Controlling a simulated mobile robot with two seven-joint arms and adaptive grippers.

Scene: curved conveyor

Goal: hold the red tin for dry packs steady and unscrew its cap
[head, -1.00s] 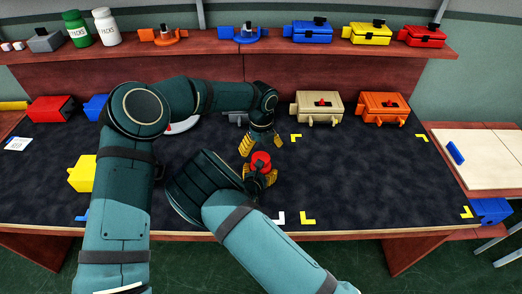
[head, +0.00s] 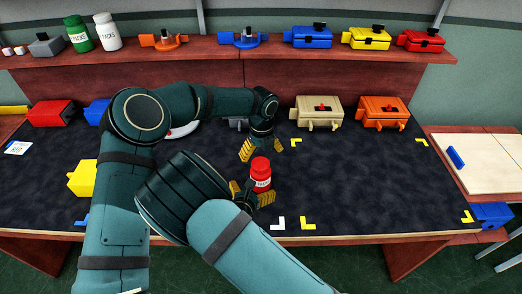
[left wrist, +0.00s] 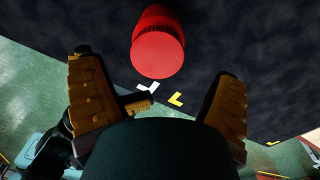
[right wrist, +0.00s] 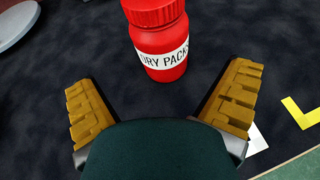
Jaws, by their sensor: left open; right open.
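The red tin (head: 261,176) stands upright on the dark mat, with its red cap on top and a white label. The right wrist view shows the tin (right wrist: 168,62) with "DRY PACKS" lettering, just beyond my open fingers. My right gripper (head: 251,194) is open and empty at the tin's near side, low by its base. My left gripper (head: 263,147) is open and empty, just behind the tin. In the left wrist view the round cap (left wrist: 158,48) is seen from above, beyond the open fingers, not held.
A tan box (head: 318,113) and an orange box (head: 382,113) stand behind on the right. A yellow box (head: 83,177) stands left, partly behind my arm. A shelf (head: 270,48) runs along the back. The mat right of the tin is free except for corner marks.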

